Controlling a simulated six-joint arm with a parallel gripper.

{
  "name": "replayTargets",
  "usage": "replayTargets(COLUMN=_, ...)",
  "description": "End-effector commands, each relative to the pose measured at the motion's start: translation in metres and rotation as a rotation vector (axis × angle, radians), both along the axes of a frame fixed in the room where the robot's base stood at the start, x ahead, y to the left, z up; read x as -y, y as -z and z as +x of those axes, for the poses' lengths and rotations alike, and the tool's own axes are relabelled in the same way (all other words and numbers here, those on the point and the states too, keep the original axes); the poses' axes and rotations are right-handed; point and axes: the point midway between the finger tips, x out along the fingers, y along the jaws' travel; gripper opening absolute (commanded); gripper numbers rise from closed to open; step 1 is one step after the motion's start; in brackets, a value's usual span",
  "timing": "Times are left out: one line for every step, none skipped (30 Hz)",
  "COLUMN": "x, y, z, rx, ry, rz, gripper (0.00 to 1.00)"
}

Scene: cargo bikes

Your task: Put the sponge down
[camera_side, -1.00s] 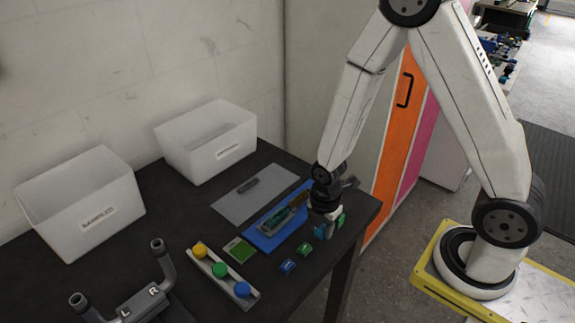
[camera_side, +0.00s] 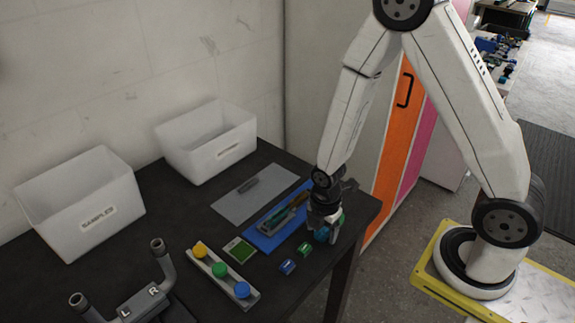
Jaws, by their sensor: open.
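My gripper (camera_side: 321,238) points down over the right end of the dark table, just right of the blue mat. It is open. A small teal-blue thing (camera_side: 322,233) shows at its fingers, partly hidden by them; I cannot tell whether they touch it. A bit of green shows just right of the gripper. A flat green square with a pale edge (camera_side: 239,250), possibly the sponge, lies on the table left of the blue mat and apart from the gripper.
The blue mat (camera_side: 262,241) carries tools. A grey mat (camera_side: 230,209) holds a dark bar. A rack (camera_side: 203,261) has yellow, green and blue caps. Small blue (camera_side: 287,267) and green (camera_side: 304,250) pieces lie nearby. Two white bins (camera_side: 118,206) (camera_side: 184,153) stand at the back.

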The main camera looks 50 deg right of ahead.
Motion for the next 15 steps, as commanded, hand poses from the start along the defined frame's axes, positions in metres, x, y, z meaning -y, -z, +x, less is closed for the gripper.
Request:
replayTargets(x=0.0, y=0.0, z=0.0, rx=0.0, ry=0.0, rz=0.0, gripper=0.78)
replayTargets(x=0.0, y=-0.001, z=0.0, rx=0.0, ry=0.0, rz=0.0, gripper=0.78)
replayTargets(x=0.0, y=-0.001, z=0.0, rx=0.0, ry=0.0, rz=0.0, gripper=0.78)
replayTargets(x=0.0, y=-0.002, z=0.0, rx=0.0, ry=0.0, rz=0.0, gripper=0.78)
replayTargets(x=0.0, y=-0.003, z=0.0, rx=0.001, ry=0.0, rz=0.0, gripper=0.78)
replayTargets(x=0.0, y=-0.004, z=0.0, rx=0.001, ry=0.0, rz=0.0, gripper=0.78)
replayTargets(x=0.0, y=-0.005, z=0.0, rx=0.001, ry=0.0, rz=0.0, gripper=0.78)
replayTargets(x=0.0, y=-0.007, z=0.0, rx=0.001, ry=0.0, rz=0.0, gripper=0.78)
replayTargets(x=0.0, y=-0.009, z=0.0, rx=0.001, ry=0.0, rz=0.0, gripper=0.78)
replayTargets(x=0.0, y=-0.011, z=0.0, rx=0.002, ry=0.0, rz=0.0, gripper=0.78)
replayTargets(x=0.0, y=-0.013, z=0.001, rx=0.002, ry=0.0, rz=0.0, gripper=0.78)
replayTargets(x=0.0, y=-0.016, z=0.001, rx=0.002, ry=0.0, rz=0.0, gripper=0.78)
replayTargets(x=0.0, y=-0.018, z=0.0, rx=0.001, ry=0.0, rz=0.0, gripper=0.78)
replayTargets(x=0.0, y=-0.021, z=0.001, rx=0.002, ry=0.0, rz=0.0, gripper=0.78)
replayTargets(x=0.0, y=-0.024, z=0.001, rx=0.003, ry=0.0, rz=0.0, gripper=0.78)
